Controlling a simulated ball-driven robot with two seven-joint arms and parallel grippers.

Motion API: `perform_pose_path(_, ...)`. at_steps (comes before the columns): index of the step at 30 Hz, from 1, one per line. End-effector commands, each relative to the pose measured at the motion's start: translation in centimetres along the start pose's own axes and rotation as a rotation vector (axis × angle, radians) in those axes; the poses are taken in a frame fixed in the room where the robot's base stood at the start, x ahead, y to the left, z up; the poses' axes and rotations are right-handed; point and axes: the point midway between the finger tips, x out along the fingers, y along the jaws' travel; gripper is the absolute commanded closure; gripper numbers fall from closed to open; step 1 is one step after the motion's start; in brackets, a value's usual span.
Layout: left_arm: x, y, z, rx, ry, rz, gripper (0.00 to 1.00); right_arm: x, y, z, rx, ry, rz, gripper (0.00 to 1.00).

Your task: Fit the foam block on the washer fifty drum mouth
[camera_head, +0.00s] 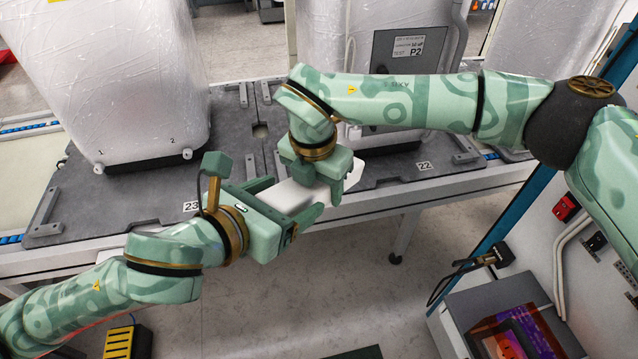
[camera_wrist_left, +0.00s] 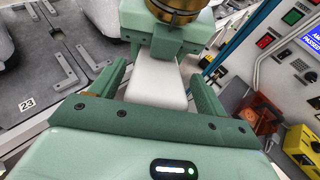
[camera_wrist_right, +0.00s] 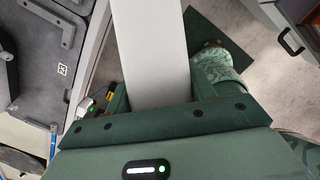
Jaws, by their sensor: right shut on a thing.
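The white foam block (camera_head: 288,197) is a long pale bar held above the floor in front of the conveyor edge. My right gripper (camera_head: 322,183) is shut on its far end; the right wrist view shows the block (camera_wrist_right: 152,50) between both fingers. My left gripper (camera_head: 291,199) is open around the near end, and the left wrist view shows the block (camera_wrist_left: 158,85) between its fingers with gaps beside it. Wrapped white machines stand behind, one at left (camera_head: 110,80) and one at centre (camera_head: 340,40). I cannot see a drum mouth or tell which machine is washer fifty.
Dark pallets marked 23 (camera_head: 150,205) and 22 (camera_head: 400,165) lie on the conveyor. A control cabinet (camera_head: 600,230) and a grey box with an orange-lit opening (camera_head: 510,320) stand at right. Open floor (camera_head: 300,290) lies below the grippers.

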Motion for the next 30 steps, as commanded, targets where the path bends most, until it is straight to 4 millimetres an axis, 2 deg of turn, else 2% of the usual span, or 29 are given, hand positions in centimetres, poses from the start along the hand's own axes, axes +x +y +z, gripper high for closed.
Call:
perform_pose_path(8,0.0,0.1,-0.1,0.002,0.002,0.002,0.21,0.0,0.0,0.0,0.000,0.000,0.000,0.67)
perform_pose_path(11,0.1,0.3,-1.0,0.026,0.033,0.003,0.21,0.0,0.0,0.0,0.001,0.000,-0.001,0.67)
perform_pose_path(14,0.3,0.7,-3.5,0.098,0.116,0.001,0.21,0.0,0.0,0.0,0.001,0.000,-0.001,0.67)
perform_pose_path(18,0.0,1.8,-8.8,0.251,0.293,-0.024,0.21,0.0,0.0,0.0,0.001,0.000,-0.001,0.67)
perform_pose_path(23,5.2,5.3,-13.2,-0.268,0.312,0.113,0.21,0.0,0.0,0.0,0.001,0.000,-0.001,0.67)
perform_pose_path(26,7.4,7.7,-17.3,-0.595,0.318,0.214,0.21,0.0,0.0,0.0,0.001,0.000,-0.001,0.67)
perform_pose_path(29,8.8,9.8,-22.7,-0.927,0.314,0.332,0.21,0.0,0.0,0.0,0.001,0.000,-0.001,0.67)
perform_pose_path(30,9.1,10.6,-25.1,-1.057,0.310,0.383,0.21,0.0,0.0,0.0,0.001,0.000,-0.001,0.67)
